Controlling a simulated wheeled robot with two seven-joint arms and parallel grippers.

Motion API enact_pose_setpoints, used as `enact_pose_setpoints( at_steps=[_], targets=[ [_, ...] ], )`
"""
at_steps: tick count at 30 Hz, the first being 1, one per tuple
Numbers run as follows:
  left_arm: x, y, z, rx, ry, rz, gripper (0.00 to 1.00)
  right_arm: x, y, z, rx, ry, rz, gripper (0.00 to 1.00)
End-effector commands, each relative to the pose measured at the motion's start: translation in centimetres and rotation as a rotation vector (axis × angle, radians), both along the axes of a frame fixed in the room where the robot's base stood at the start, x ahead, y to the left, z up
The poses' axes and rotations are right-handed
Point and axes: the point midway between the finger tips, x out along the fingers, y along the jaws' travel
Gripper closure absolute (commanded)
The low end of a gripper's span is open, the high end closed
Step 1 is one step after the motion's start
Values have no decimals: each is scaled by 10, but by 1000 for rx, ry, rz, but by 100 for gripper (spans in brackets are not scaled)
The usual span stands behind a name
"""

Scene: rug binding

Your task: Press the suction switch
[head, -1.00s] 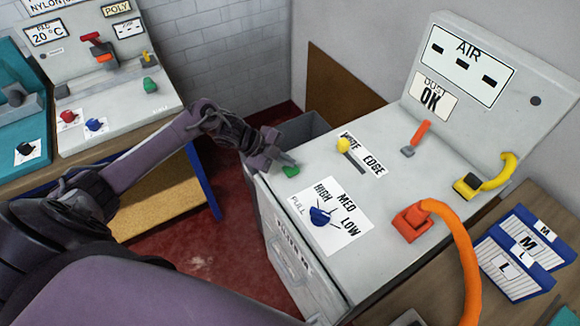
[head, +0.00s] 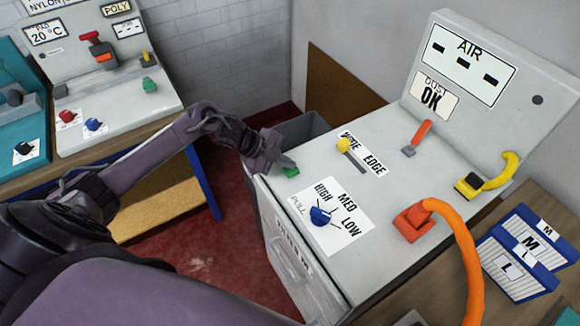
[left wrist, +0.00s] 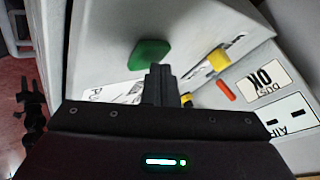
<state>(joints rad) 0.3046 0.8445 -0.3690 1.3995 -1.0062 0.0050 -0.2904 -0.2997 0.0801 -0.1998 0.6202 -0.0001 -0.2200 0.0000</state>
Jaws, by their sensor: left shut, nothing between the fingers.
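A small green switch (head: 291,172) sits at the near left corner of the grey AIR machine's top (head: 385,215). I see no label naming it as the suction switch. My left gripper (head: 285,161) is shut and empty, with its fingertips right at the far side of the green switch. Whether they touch it I cannot tell. In the left wrist view the green switch (left wrist: 149,53) shows just beyond the closed fingertips (left wrist: 158,70).
A blue knob (head: 320,216) marked HIGH, MED, LOW and a yellow-tipped lever (head: 344,145) stand near the green switch. Further right are an orange lever (head: 420,132) and an orange hose (head: 465,250). A grey bin (head: 300,127) stands behind the machine's left side.

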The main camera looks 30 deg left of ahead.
Motion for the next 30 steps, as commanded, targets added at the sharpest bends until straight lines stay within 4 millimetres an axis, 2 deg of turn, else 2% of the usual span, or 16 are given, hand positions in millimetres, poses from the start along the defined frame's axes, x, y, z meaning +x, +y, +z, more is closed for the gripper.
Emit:
enact_pose_setpoints(
  at_steps=[7,16,26,30],
  targets=[
    [0,0,2,1,1,0,100,0,0,2,0,0,0,62],
    [0,0,19,1,1,0,100,0,0,16,0,0,0,62],
    [0,0,19,0,1,-1,100,0,0,16,0,0,0,62],
    [0,0,26,1,0,1,100,0,0,21,0,0,0,62]
  ],
)
